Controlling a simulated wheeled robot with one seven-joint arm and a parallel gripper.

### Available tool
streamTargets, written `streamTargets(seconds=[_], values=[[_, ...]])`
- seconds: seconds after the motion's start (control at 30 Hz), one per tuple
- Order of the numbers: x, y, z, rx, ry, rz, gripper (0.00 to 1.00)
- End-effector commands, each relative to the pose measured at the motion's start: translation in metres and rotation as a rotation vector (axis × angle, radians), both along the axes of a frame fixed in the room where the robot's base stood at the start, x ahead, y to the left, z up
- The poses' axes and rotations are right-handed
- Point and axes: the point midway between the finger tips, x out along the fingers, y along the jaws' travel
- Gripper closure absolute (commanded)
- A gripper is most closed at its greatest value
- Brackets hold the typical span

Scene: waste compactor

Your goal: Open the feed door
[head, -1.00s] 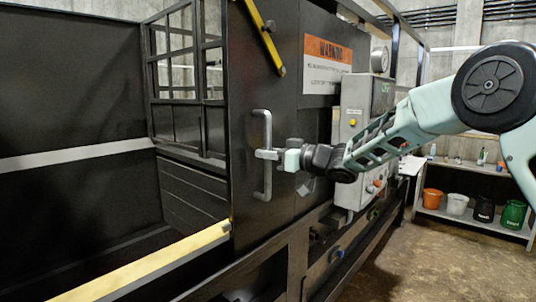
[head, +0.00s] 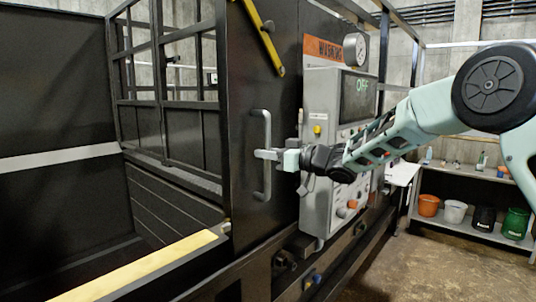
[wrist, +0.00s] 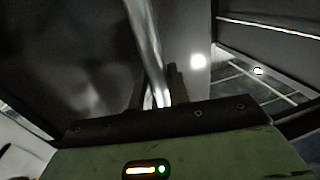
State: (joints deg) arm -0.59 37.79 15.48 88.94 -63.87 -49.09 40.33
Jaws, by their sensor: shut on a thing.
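The feed door (head: 262,190) is a dark upright panel in the middle of the head view, with a wide opening to its left. A pale grey, vertical bar handle (head: 267,152) stands on its face. My gripper (head: 266,154) comes from the right and is shut around the middle of this handle. In the wrist view, the shiny handle bar (wrist: 148,45) runs down between the dark fingers of my gripper (wrist: 155,98). The fingertips are hard to make out there.
A grey control box (head: 320,200) with a display reading OFF stands close right of the door. A yellow bar (head: 264,38) slants above the handle. A yellow-topped ledge (head: 150,268) runs below the opening. A shelf with buckets (head: 455,212) stands at right, beyond open floor.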

Motion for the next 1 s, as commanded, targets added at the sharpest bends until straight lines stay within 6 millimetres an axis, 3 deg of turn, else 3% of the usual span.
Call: streamTargets(seconds=[0.47, 0.5, 0.57, 0.87, 1.0], values=[[0.000, 0.000, 0.000, 0.000, 0.000, 0.001, 1.00], [0.000, 0.000, 0.000, 0.000, 0.000, 0.001, 0.74], [0.000, 0.000, 0.000, 0.000, 0.000, 0.001, 0.63], [-0.001, -0.001, -0.001, 0.000, 0.000, 0.001, 0.63], [-0.007, -0.013, -0.002, -0.002, -0.002, -0.002, 0.63]])
